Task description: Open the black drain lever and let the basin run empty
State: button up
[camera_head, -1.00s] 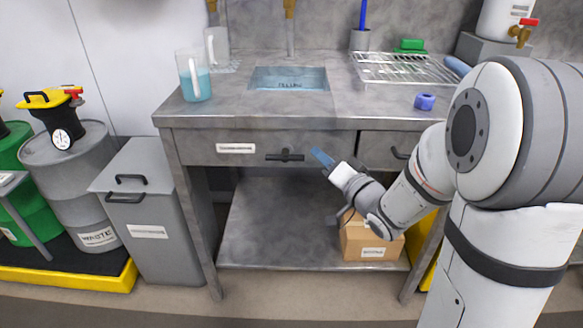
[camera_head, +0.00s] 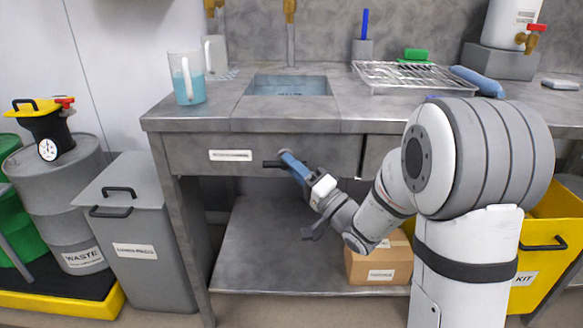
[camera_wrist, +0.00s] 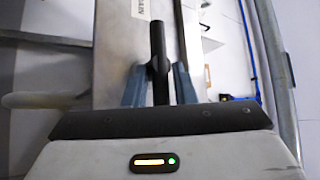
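The black drain lever (camera_head: 273,164) lies horizontal on the grey front panel below the bench top. My gripper (camera_head: 287,156) reaches it from the lower right and hides its right part. In the wrist view the lever (camera_wrist: 158,35) runs between the two blue fingers of my gripper (camera_wrist: 160,85), with narrow gaps on both sides. The fingers look open around it, not clamped. The basin (camera_head: 290,85) is sunk in the bench top above, with blue-grey liquid in it; its level is hard to judge.
A label (camera_head: 230,156) sits left of the lever. A jug of blue liquid (camera_head: 187,80) and a wire rack (camera_head: 410,76) stand on the bench. A cardboard box (camera_head: 378,265) rests on the lower shelf. A grey bin (camera_head: 140,225) stands left of the bench.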

jog(key=shift+w+a+r, duration=0.15)
jog(key=shift+w+a, duration=0.1)
jog(key=shift+c, duration=0.4)
grip_shut()
